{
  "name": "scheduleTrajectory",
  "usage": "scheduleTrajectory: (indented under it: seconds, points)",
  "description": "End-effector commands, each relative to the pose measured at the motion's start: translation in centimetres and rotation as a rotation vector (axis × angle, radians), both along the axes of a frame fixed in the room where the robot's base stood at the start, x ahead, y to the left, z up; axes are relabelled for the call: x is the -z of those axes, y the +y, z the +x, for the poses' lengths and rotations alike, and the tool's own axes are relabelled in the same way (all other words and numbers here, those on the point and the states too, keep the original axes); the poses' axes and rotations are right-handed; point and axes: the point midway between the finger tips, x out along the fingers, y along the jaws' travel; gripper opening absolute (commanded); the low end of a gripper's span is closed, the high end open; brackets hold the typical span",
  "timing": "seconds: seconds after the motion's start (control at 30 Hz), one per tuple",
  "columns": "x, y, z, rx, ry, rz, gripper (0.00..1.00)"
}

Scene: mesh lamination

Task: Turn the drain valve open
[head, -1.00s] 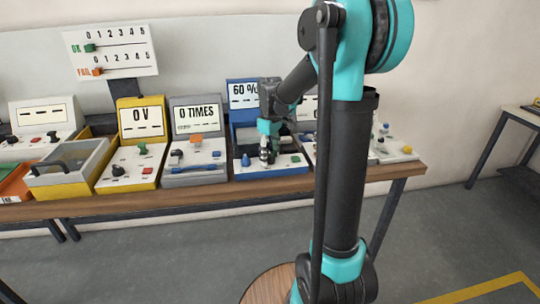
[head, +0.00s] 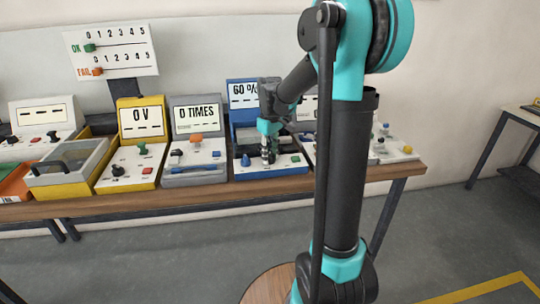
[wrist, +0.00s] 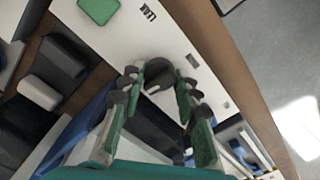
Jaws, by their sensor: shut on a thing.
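The blue unit's white control panel (head: 281,168) stands on the bench, with a blue knob (head: 246,160) at its left and a green button (head: 295,158) at its right. My gripper (head: 268,158) points down at the panel between them. In the wrist view my gripper (wrist: 160,92) is shut on a dark round knob with a white mark (wrist: 157,74), which looks like the drain valve. Its green fingers lie on both sides of the knob. The green button (wrist: 98,10) also shows in the wrist view. In the head view the gripper hides the knob.
A grey unit reading 0 TIMES (head: 197,119) and a yellow unit reading 0 V (head: 142,120) stand to the left. Another panel (head: 395,148) stands to the right. The wooden bench's front edge (head: 215,202) is near; open floor lies in front.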

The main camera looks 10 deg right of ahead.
Motion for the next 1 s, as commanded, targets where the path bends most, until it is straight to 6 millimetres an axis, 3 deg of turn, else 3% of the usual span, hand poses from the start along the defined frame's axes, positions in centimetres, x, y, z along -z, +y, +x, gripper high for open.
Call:
scheduleTrajectory:
  seconds: [1.0]
  points:
    - [-0.02, -0.01, 0.02, 0.94, 0.0, 0.0, 0.03]
